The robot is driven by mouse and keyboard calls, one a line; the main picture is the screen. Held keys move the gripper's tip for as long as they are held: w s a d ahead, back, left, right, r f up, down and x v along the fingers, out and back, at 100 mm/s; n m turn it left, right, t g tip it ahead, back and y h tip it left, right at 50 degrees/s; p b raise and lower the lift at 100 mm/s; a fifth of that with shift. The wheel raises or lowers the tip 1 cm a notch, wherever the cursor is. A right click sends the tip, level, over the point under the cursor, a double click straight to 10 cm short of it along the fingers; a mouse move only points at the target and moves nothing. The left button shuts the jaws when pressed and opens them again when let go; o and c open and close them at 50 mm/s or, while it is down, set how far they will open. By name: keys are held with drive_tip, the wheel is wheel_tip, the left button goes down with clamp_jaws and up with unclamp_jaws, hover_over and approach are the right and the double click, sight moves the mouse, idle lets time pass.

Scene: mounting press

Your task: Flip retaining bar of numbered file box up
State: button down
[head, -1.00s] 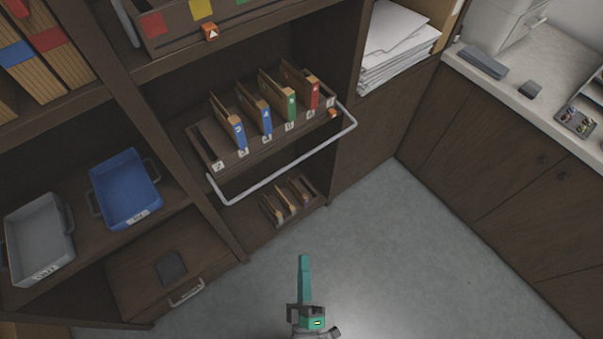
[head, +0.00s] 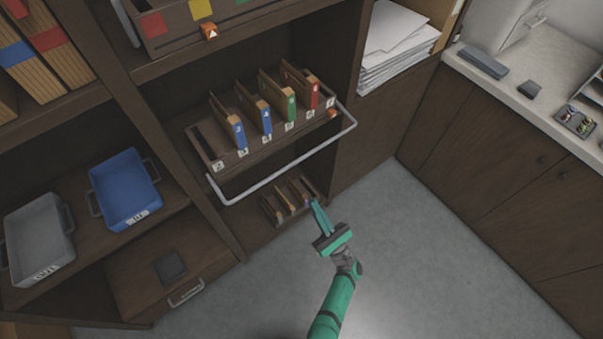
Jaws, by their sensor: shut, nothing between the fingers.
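The numbered file box (head: 204,151) is a brown wooden tray on the middle shelf, with several dividers in blue, green and red and small number labels along its front edge. Its grey retaining bar (head: 284,171) hangs lowered in front of the box, its side arms reaching back to the box ends. My green gripper (head: 318,219) is shut and empty. It is in front of the shelf, below the bar's right half, with its tips close to the right end of the lower file box. I cannot tell whether the tips touch anything.
A smaller file box (head: 271,212) sits on the shelf below. A blue bin (head: 131,216) and a grey bin (head: 40,270) stand at the left. An orange marker (head: 209,31) is on the shelf above. The floor at right is clear.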

drive_tip(key=shift+w+n, duration=0.1)
drive_tip(key=shift+n, duration=0.3)
drive_tip(key=s+d+r+x, duration=0.1)
drive_tip(key=r+x, duration=0.1)
drive_tip(key=x, duration=1)
drive_tip(key=shift+a+r, duration=0.2)
drive_tip(key=shift+r, duration=0.25)
drive_tip(key=shift+s+r, duration=0.1)
drive_tip(key=shift+r, duration=0.05)
drive_tip(key=shift+d+r+g, duration=0.1)
drive_tip(key=shift+r+g, duration=0.15)
drive_tip(key=shift+g, duration=0.15)
